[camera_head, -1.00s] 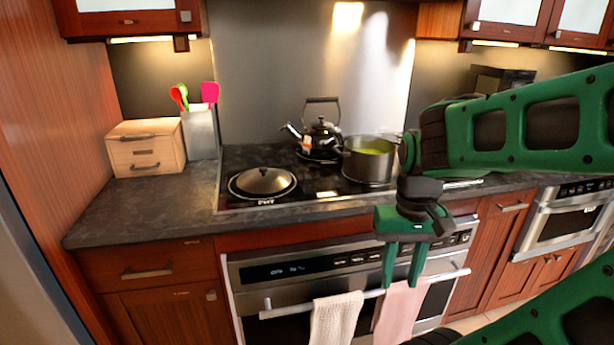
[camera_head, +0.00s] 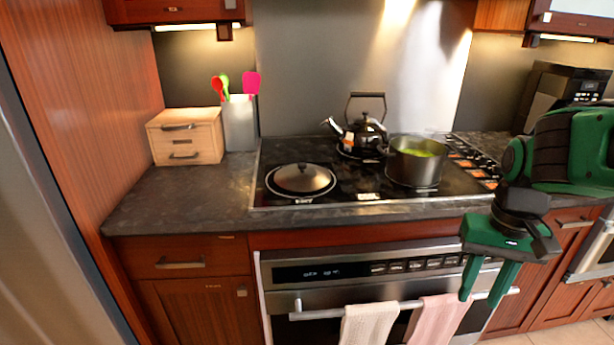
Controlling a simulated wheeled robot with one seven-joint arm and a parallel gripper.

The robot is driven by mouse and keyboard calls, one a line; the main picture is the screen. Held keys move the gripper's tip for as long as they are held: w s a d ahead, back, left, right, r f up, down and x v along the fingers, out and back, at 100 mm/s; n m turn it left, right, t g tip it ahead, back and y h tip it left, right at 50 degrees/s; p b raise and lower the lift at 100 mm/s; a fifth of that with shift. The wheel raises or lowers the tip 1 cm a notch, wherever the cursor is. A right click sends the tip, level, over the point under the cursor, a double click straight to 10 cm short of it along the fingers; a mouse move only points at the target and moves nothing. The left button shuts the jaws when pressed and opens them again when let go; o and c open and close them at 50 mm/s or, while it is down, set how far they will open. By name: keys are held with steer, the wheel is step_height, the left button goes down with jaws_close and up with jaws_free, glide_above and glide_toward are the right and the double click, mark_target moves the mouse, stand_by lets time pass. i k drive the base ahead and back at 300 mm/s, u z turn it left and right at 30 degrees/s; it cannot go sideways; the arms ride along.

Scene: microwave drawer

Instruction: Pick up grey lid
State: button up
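The grey lid (camera_head: 301,178) is a shallow dome with a small knob on top. It lies on the left front burner of the black cooktop, at the left of the picture's middle. My gripper (camera_head: 483,297) hangs fingers down in front of the oven, right of the lid and lower in the picture. Its two green fingers are apart with nothing between them. My gripper is well clear of the lid, and nothing hides the lid.
A pot with green contents (camera_head: 416,163) and a black kettle (camera_head: 361,131) stand on the cooktop (camera_head: 350,197). A wooden box (camera_head: 186,136) and a utensil holder (camera_head: 239,124) stand at left. Two towels (camera_head: 369,325) hang on the oven handle. The counter left of the lid is clear.

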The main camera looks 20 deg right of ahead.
mark_target(301, 178)
steer(key=i, duration=0.95)
steer(key=u, duration=0.1)
